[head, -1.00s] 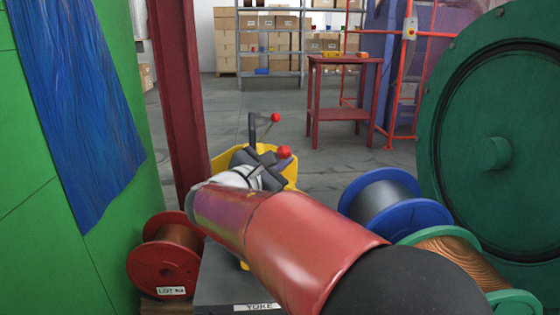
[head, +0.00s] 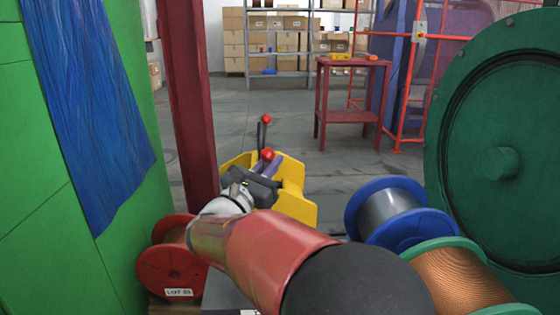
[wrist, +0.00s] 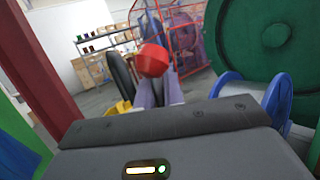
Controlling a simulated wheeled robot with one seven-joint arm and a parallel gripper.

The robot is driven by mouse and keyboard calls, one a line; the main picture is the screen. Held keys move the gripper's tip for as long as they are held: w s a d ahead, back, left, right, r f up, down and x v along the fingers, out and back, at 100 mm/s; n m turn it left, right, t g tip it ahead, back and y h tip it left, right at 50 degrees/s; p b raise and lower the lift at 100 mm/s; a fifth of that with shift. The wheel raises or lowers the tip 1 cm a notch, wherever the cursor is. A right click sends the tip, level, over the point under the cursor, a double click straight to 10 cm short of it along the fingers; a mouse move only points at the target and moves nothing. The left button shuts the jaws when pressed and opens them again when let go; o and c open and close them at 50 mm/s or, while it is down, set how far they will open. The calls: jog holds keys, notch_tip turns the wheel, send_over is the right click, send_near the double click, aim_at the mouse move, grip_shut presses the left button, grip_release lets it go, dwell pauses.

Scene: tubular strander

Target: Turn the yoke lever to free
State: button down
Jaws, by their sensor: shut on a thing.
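The yoke lever shows as a red ball knob (head: 267,154) at my gripper's tips in the head view. It fills the middle of the wrist view as a large red knob (wrist: 152,60). My gripper (head: 272,168) is shut on the lever just below this knob; the fingers (wrist: 158,94) point away from the wrist. The lever's lower part and pivot are hidden behind my gripper and arm. A yellow housing (head: 296,205) stands around and behind the gripper. A second red knob (head: 265,119) shows just beyond, by a black upright handle (head: 260,135).
A red spool (head: 172,270) stands left, beside a dark red column (head: 188,110) and green panel. A blue-flanged spool (head: 390,210) and a green-flanged copper spool (head: 460,280) stand right, before a large green disc (head: 500,130). Floor beyond the housing is clear up to a red table (head: 345,100).

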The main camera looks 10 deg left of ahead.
jog(key=n, duration=0.1)
jog(key=a+n+t+p, duration=0.1)
jog(key=a+n+t+y, duration=0.1)
jog(key=shift+s+a+r+n+p, duration=0.1)
jog(key=shift+s+r+n+p, duration=0.15)
jog(key=shift+s+n+p, duration=0.1)
jog(key=a+n+t+y+p, duration=0.1)
jog(key=n, duration=0.1)
jog(key=a+n+y, duration=0.1)
jog(key=shift+s+f+n+t+p, duration=0.15)
jog(key=shift+s+n+t+p, duration=0.05)
jog(key=shift+n+t+p, duration=0.2)
jog(key=shift+s+a+f+n+t+y+p, duration=0.1)
jog(key=shift+a+f+n+t+y+p, duration=0.2)
jog(key=shift+n+y, duration=0.5)
jog(key=shift+s+a+f+n+t+y+p, duration=0.1)
jog(key=shift+a+n+t+y+p, duration=0.3)
jog(key=shift+n, duration=0.65)
jog(key=shift+s+a+f+n+t+y+p, duration=0.1)
jog(key=shift+a+f+n+y+p, duration=0.2)
jog(key=shift+n+y, duration=0.6)
jog(key=shift+a+r, duration=0.1)
jog(key=c, duration=1.5)
grip_release()
jog(key=b+v, duration=0.1)
jog(key=v, duration=0.7)
